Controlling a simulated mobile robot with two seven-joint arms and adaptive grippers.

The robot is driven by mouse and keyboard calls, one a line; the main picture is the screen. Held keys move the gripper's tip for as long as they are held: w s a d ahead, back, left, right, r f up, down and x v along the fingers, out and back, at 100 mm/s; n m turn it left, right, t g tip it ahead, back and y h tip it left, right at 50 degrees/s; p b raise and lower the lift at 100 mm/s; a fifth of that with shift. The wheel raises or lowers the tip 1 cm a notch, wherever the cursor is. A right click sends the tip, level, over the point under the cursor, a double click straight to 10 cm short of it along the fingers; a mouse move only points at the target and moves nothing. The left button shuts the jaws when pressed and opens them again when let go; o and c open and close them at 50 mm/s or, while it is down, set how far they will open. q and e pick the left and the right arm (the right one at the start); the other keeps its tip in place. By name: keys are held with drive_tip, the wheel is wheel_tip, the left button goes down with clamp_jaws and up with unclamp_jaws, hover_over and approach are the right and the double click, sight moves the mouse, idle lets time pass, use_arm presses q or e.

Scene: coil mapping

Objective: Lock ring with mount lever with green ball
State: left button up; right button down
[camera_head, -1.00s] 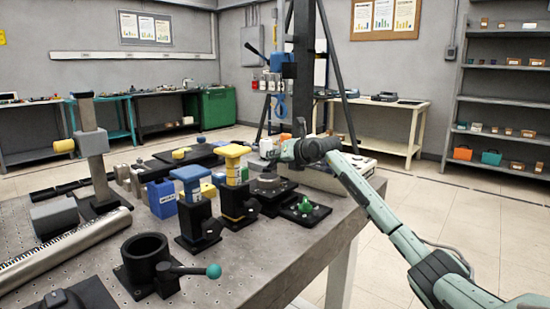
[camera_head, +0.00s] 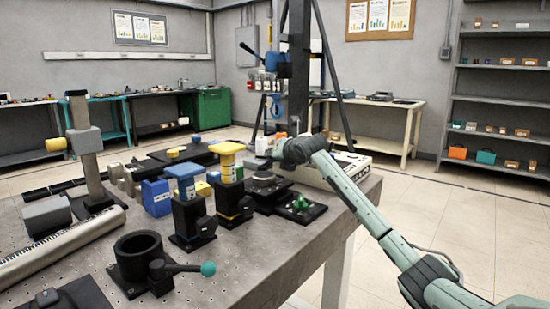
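The black ring mount (camera_head: 139,258) stands at the front of the perforated grey table, and its ring opening looks empty. Its lever (camera_head: 182,268) sticks out to the right and ends in a green ball (camera_head: 208,269). My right arm comes in from the lower right and reaches over the table's right edge. Its dark end (camera_head: 293,151) is near the back right of the table, far from the lever. The fingers are too small and hidden to tell their state. My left gripper does not show.
Black stands with blue (camera_head: 184,170) and yellow (camera_head: 227,148) tops stand behind the mount. A black plate with a green part (camera_head: 300,204) lies near the right edge. A silver cylinder (camera_head: 70,243) lies at left. The table's front right is clear.

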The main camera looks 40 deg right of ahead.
drive_tip(key=shift+a+f, duration=0.1)
drive_tip(key=shift+f, duration=0.15)
drive_tip(key=c, duration=1.3)
unclamp_jaws()
drive_tip(key=shift+r, duration=0.15)
drive_tip(key=v, duration=0.8)
